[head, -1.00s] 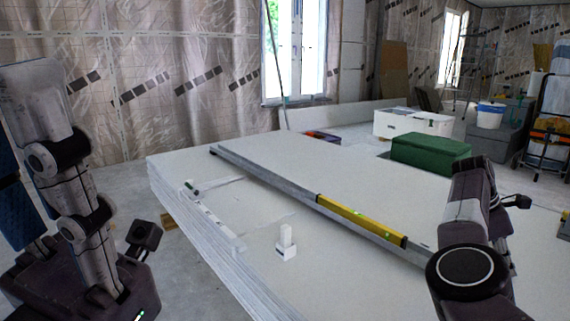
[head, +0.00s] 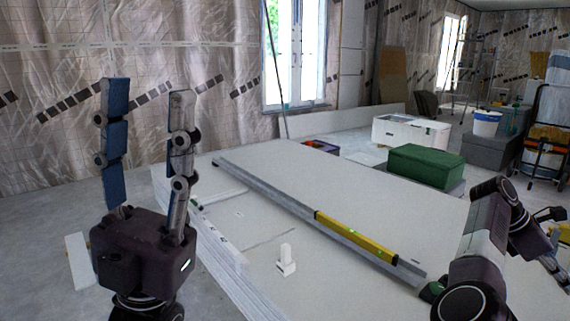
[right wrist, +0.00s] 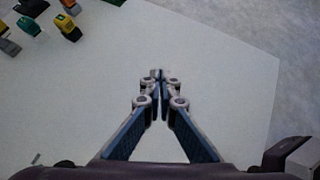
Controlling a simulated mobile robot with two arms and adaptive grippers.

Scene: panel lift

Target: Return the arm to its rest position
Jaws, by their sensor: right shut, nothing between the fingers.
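My left gripper (head: 148,95) stands upright at the left of the head view, beside the near left edge of the panel stack (head: 215,222). Its two blue-padded fingers point up, wide apart, with nothing between them. My right arm (head: 480,245) is bent at the lower right of the head view; I cannot make out its fingertips there. In the right wrist view my right gripper (right wrist: 158,74) has its fingertips together and empty, above a pale flat surface (right wrist: 225,85).
On the stack lie a long metal straightedge (head: 270,197), a yellow level (head: 355,236) and a small white block-like object (head: 286,262). A green box (head: 425,165) and a white box (head: 405,133) stand behind. Several coloured tools (right wrist: 68,27) lie upper left in the right wrist view.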

